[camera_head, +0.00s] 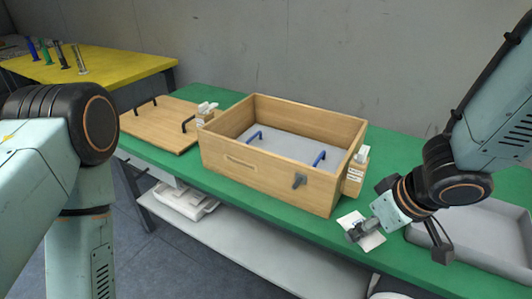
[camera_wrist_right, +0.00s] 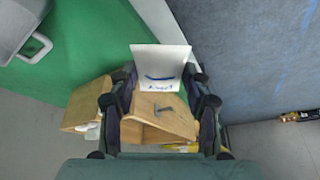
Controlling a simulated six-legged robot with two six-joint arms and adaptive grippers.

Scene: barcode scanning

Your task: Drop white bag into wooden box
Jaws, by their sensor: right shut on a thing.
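The white bag (camera_head: 350,219) is a small flat white packet. It also shows in the right wrist view (camera_wrist_right: 160,58), with a blue mark and writing on it. My right gripper (camera_head: 368,229) is shut on it, and its two fingers flank the bag in the right wrist view (camera_wrist_right: 160,88). The wooden box (camera_head: 250,172) is open-topped and stands on the green table, left of the bag. The bag is outside the box, by its right front corner, near the table's front edge. My left gripper is out of view; only its arm shows.
Inside the box are blue handles (camera_head: 319,158) on a grey panel. A wooden lid (camera_head: 155,128) with black handles lies left of the box. Small card holders (camera_head: 356,172) stand at the box's sides. A grey tray (camera_head: 490,242) is at the right. A yellow table (camera_head: 110,62) stands behind left.

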